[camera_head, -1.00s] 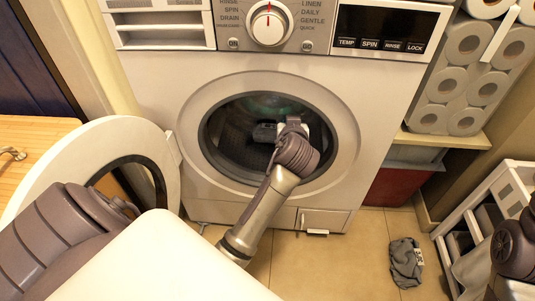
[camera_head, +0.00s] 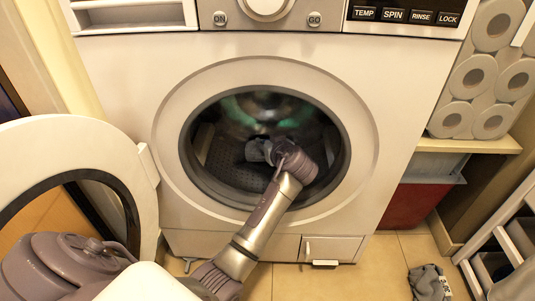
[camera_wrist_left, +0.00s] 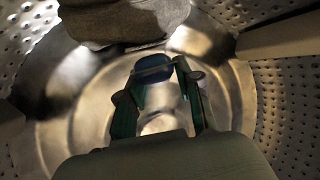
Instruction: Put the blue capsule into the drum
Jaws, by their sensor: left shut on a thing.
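The blue capsule (camera_wrist_left: 153,69) shows in the left wrist view as a rounded dark blue thing between my left gripper's fingertips (camera_wrist_left: 155,76). The fingers are shut on it. In the head view my left arm reaches through the round opening, and the left gripper (camera_head: 264,150) is inside the drum (camera_head: 228,172); the capsule is not clearly seen there. The perforated metal drum wall (camera_wrist_left: 285,95) surrounds the gripper in the wrist view. My right gripper is out of view.
A grey cloth-like thing (camera_wrist_left: 120,22) lies beyond the capsule at the top of the wrist view. The washer door (camera_head: 75,150) stands open at the left. A grey cloth (camera_head: 428,283) lies on the floor at the right. Paper rolls (camera_head: 473,75) sit on a shelf (camera_head: 470,145).

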